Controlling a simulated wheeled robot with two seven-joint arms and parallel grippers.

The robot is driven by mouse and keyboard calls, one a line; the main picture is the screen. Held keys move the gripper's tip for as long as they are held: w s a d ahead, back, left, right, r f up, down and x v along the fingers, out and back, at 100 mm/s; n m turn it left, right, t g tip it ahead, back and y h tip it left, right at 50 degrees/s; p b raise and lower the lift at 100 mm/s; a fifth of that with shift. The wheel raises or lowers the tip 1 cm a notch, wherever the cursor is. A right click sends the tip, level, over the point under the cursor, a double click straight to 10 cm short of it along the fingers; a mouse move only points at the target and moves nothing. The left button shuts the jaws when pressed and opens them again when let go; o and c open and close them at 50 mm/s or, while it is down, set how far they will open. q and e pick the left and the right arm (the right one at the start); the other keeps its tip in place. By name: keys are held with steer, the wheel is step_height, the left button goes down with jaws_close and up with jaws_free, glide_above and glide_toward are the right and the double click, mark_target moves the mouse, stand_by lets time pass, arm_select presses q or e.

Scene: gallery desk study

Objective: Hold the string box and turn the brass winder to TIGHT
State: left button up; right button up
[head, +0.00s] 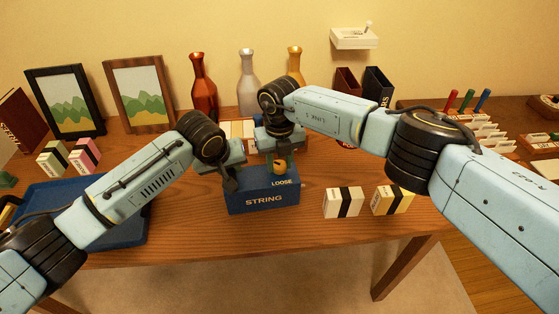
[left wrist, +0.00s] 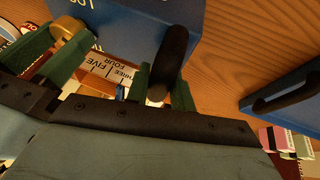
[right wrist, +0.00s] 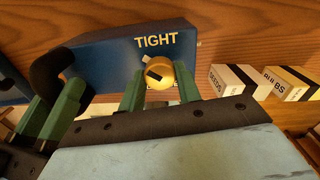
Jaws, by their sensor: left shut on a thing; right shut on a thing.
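The blue string box (head: 262,202) stands on the wooden desk, with STRING on its front and LOOSE near its top right. My left gripper (head: 230,178) is shut on the box's black handle (left wrist: 172,62) at its left end. The brass winder (head: 279,168) is on top of the box. My right gripper (head: 279,158) is shut on the winder, one green finger on each side in the right wrist view (right wrist: 159,86). There the winder (right wrist: 160,72) shows a dark mark, close to a white mark and below the word TIGHT. I cannot tell its exact setting.
Two small striped boxes, one white (head: 343,202) and one yellow (head: 392,200), stand right of the string box. A blue tray (head: 120,232) lies at left. Three vases, including a red one (head: 203,88), stand behind. The desk's front edge is close.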

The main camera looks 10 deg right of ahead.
mark_target(280, 164)
steer(key=m, duration=0.5)
steer(key=shift+m, duration=2.5)
steer(key=o, duration=1)
step_height(280, 164, up, 12)
